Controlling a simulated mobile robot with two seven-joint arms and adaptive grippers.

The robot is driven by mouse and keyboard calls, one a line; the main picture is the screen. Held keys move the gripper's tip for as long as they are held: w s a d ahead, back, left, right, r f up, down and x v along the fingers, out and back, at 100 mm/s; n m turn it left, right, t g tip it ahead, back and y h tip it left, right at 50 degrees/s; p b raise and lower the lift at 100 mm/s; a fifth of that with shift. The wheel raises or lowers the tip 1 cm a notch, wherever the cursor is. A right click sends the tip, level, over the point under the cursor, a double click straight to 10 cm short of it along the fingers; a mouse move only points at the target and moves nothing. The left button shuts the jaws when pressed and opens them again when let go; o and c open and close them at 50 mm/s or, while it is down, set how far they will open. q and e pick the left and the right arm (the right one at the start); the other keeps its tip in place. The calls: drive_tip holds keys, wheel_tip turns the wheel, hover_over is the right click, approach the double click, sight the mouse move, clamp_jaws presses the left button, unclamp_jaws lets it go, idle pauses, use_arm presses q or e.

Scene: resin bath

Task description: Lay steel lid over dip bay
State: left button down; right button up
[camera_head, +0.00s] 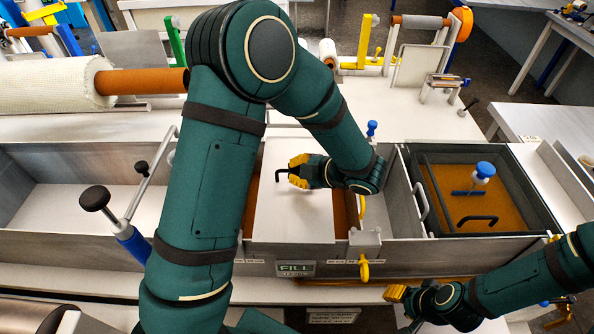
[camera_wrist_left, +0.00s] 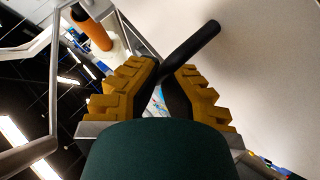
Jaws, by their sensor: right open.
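The steel lid (camera_head: 292,215) is a pale flat plate with a black bar handle (camera_head: 282,175). In the head view it spans the dip bay (camera_head: 346,205) from front to back, with brown showing along both sides; I cannot tell whether it rests on the rim or hangs just above. My left gripper (camera_head: 296,170) comes in from the right and is shut on the handle. In the left wrist view the black handle (camera_wrist_left: 192,50) runs between the yellow fingers, with the lid's face (camera_wrist_left: 255,85) beside it. My right gripper (camera_head: 396,293) is open and empty at the front right.
A dark-rimmed bay (camera_head: 545,205) with brown inside and a blue-knobbed tool (camera_head: 484,172) is on the right. An empty trough (camera_head: 60,205) and blue-gripped handle (camera_head: 132,240) are at left.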

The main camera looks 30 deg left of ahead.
use_arm(q)
drive_tip(key=c, duration=1.1)
unclamp_jaws()
drive_tip(key=shift+c, duration=0.2)
drive_tip(key=p+v, duration=0.1)
drive_tip(key=v, duration=1.1)
